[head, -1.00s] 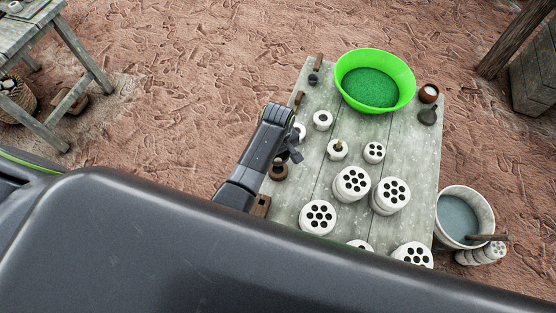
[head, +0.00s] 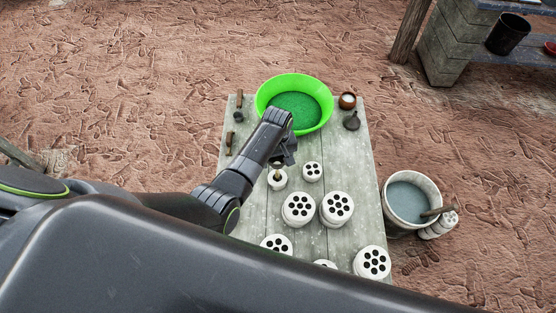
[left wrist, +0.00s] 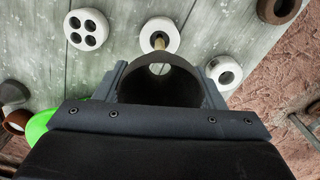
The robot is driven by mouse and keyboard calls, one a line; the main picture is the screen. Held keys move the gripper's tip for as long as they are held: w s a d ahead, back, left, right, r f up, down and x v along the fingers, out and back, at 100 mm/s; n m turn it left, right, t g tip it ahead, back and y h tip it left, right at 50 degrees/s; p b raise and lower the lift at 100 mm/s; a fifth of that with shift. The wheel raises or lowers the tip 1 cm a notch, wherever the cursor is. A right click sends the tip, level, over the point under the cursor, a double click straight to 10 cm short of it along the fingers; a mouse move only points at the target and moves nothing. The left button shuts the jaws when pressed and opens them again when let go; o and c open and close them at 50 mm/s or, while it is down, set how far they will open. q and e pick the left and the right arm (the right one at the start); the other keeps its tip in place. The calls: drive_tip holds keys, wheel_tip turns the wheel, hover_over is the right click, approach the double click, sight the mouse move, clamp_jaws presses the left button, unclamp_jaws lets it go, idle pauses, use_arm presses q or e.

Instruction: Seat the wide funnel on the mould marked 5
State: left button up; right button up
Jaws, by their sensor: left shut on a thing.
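My left gripper (head: 285,158) is above the table, just beyond a small white mould with an upright wooden peg (head: 277,180). In the left wrist view the left gripper (left wrist: 162,92) is shut on a dark wide funnel (left wrist: 160,88); its round opening faces the camera, with a small hole through its far end. The pegged mould (left wrist: 160,34) shows past the funnel, apart from it. A white mould with one hole (left wrist: 224,72) and one with several holes (left wrist: 86,29) flank it. No number marks are legible. My right gripper is not in view.
A green basin (head: 318,116) stands at the table's (head: 360,170) far end. Several larger white moulds with holes (head: 337,208) stand nearer. Small tools (head: 239,105) lie at the left edge. A bucket (head: 412,200) stands right of the table. My arm hides the near left.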

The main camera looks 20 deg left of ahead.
sight(278, 171)
use_arm(q)
drive_tip(key=shift+f, duration=0.2)
wheel_tip(278, 171, down, 3)
drive_tip(key=b, duration=0.4)
drive_tip(key=shift+f, duration=0.2)
drive_tip(key=shift+f+b, duration=1.85)
drive_tip(key=shift+f, duration=0.5)
drive_tip(key=shift+p, duration=0.5)
drive_tip(key=shift+f+b, duration=0.45)
drive_tip(key=shift+f, duration=0.15)
drive_tip(key=o, duration=1.1)
drive_tip(key=shift+c, duration=0.2)
